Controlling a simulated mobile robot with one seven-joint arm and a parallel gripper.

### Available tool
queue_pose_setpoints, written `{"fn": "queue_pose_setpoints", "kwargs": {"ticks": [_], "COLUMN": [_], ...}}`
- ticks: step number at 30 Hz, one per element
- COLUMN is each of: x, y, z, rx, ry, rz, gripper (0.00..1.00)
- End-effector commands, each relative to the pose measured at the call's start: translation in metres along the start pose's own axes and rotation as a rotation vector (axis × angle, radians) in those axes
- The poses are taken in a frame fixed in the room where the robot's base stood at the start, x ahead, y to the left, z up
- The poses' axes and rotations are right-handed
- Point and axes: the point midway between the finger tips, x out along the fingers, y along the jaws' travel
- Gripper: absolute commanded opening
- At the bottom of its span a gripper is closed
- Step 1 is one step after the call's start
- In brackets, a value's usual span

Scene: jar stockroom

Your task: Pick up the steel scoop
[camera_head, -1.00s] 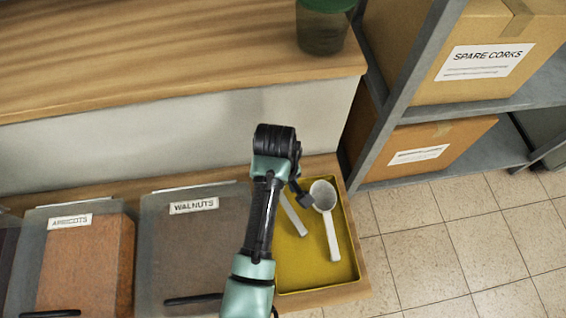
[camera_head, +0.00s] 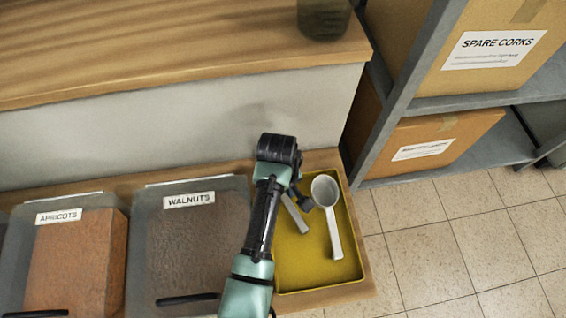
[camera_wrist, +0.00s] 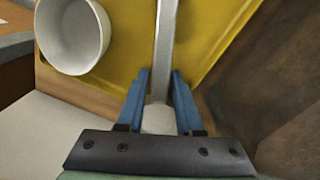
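Two scoops lie in a yellow tray. A plain grey handle, which I take as the steel scoop (camera_wrist: 166,35), runs between my gripper's two blue fingers (camera_wrist: 160,85) in the wrist view. Narrow gaps show beside the handle, so the fingers look open around it. A pale round part shows between the finger bases; the rest of that end is hidden. In the head view the steel scoop's handle (camera_head: 296,215) shows beside my arm, its upper end hidden. The other scoop (camera_head: 326,189), with a whitish bowl, lies to its right; its bowl (camera_wrist: 72,38) is left in the wrist view.
The yellow tray (camera_head: 352,262) has a raised rim. A walnuts bin (camera_head: 190,240) and an apricots bin (camera_head: 72,255) stand to its left. A grey shelf (camera_head: 390,130) with cardboard boxes stands behind right. A pale wall and wooden counter (camera_head: 180,50) rise behind.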

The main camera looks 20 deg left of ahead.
Motion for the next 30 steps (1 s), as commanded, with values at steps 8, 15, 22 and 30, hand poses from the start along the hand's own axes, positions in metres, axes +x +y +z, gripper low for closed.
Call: {"fn": "queue_pose_setpoints", "kwargs": {"ticks": [8,15,22,30], "x": [0.000,0.000,-0.019,-0.075], "y": [0.000,0.000,0.002,0.005], "z": [0.000,0.000,0.000,-0.001], "rx": [0.000,0.000,0.001,0.001], "ry": [0.000,0.000,0.002,0.002], "rz": [0.000,0.001,0.002,0.003], "gripper": [0.00,0.00,0.00,0.00]}}
